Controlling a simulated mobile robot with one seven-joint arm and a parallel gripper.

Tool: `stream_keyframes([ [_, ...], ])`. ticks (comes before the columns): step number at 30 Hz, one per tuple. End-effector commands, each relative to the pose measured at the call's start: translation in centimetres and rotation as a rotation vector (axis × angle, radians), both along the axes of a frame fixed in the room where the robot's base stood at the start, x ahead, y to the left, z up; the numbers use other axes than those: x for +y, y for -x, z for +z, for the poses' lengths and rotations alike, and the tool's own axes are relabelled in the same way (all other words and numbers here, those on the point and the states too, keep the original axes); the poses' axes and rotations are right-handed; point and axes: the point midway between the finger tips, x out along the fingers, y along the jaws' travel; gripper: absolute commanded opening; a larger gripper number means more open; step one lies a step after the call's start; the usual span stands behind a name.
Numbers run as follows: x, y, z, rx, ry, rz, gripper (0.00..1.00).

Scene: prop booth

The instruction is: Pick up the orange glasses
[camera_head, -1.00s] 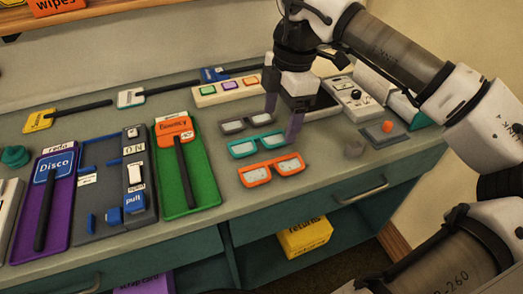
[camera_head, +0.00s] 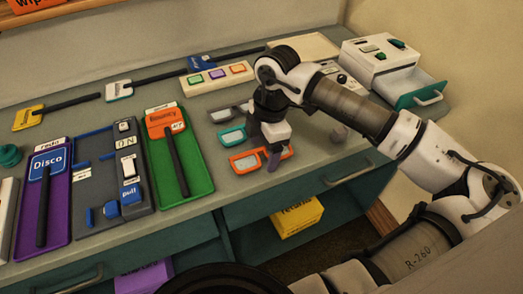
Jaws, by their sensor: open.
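The orange glasses (camera_head: 247,161) lie on the grey counter near its front edge, lenses toward the left and right. My gripper (camera_head: 271,158) points down over their middle and right part, with its fingers in front of the bridge area. It is open, and the near finger hides part of the frame. I cannot tell whether the fingers touch the glasses. The teal glasses (camera_head: 231,137) lie just behind, their right side hidden by my gripper. The grey glasses (camera_head: 223,114) lie farther back, also partly covered.
A green tray (camera_head: 201,186) with an orange-headed paddle lies left of the glasses. A grey switch board (camera_head: 101,205) and a purple tray (camera_head: 57,228) are farther left. A button strip (camera_head: 204,82) stands behind. An open teal drawer (camera_head: 421,94) sticks out at right.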

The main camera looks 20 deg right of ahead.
Motion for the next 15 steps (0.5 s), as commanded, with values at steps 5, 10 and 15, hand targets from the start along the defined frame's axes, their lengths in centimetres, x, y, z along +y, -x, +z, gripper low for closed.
stream_keyframes([
  [5, 0.18, 0.02, -1.26, 0.000, 0.000, 0.001, 0.75],
  [10, 0.16, 0.01, -1.34, 0.000, 0.001, 0.001, 0.75],
  [15, 0.16, 0.01, -1.32, 0.000, 0.001, 0.001, 0.56],
])
